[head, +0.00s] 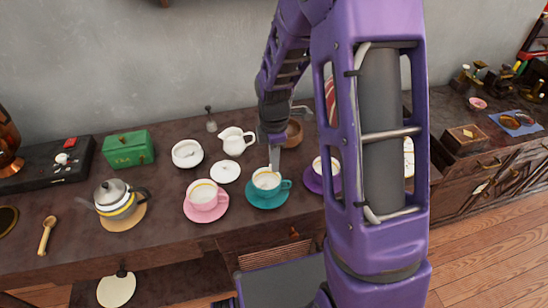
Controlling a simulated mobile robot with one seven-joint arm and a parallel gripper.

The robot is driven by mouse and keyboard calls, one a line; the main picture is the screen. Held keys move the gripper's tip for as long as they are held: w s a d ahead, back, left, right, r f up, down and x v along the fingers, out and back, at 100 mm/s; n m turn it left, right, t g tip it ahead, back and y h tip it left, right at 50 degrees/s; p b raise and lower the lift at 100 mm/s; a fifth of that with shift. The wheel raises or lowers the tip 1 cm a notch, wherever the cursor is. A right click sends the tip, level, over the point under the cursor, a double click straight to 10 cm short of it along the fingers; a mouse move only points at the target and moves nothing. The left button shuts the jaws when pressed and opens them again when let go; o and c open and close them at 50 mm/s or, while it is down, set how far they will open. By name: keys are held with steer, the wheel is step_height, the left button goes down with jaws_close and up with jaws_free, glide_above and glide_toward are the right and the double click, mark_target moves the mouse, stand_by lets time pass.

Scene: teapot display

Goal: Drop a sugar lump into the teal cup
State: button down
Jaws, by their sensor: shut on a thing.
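The teal cup (266,184) stands upright on a teal saucer (270,205) near the counter's front, with a pale inside. My gripper (273,168) points down right over the teal cup, its tips at or just above the rim. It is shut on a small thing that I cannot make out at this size. A white bowl (187,153), open on top, stands behind and to the left. A round white lid or dish (225,173) lies flat on the counter beside it.
A pink cup (204,197) stands close left of the teal one, a purple saucer (316,180) close right. A white jug (235,141) and a brown bowl (295,133) are behind. A teapot (116,199) and green box (128,149) are left. My arm hides the counter's right part.

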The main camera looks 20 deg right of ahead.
steer(key=shift+f+b, duration=0.85)
steer(key=shift+f, duration=0.75)
steer(key=c, duration=0.8)
jaws_free()
steer(key=shift+r, duration=0.15)
step_height(320, 180, up, 17)
steer(key=p, duration=0.2)
steer(key=shift+r+p, duration=0.1)
steer(key=shift+p, duration=0.2)
